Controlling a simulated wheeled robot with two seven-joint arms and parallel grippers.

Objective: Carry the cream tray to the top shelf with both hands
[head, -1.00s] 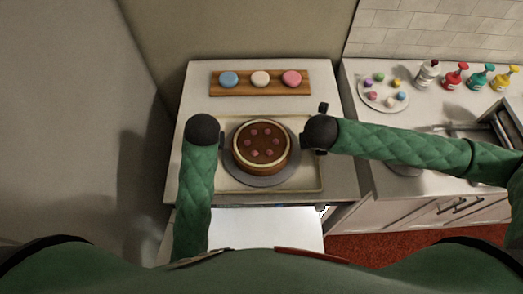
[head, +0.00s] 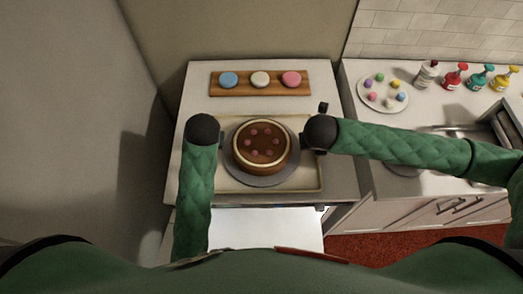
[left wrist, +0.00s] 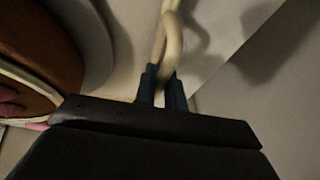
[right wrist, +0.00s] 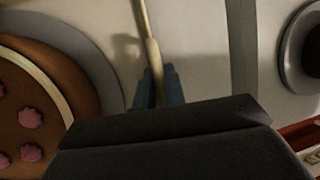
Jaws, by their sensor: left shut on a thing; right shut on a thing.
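The cream tray (head: 308,180) is a shallow rectangular tray on top of the white cabinet in the head view. A grey turntable (head: 268,181) with a round chocolate cake (head: 262,142) with pink dots stands on it. My left gripper (left wrist: 165,90) is shut on the tray's cream handle (left wrist: 172,40) at the left side. My right gripper (right wrist: 159,88) is shut on the tray's right handle or rim (right wrist: 144,25). In the head view the dark wrists hide both grips. I cannot tell whether the tray is lifted off the surface.
A wooden board (head: 260,90) with blue, cream and pink rounds lies behind the tray. A plate of coloured balls (head: 384,96) and several bottles (head: 453,77) stand on the right counter (head: 370,140). A wall rises close on the left.

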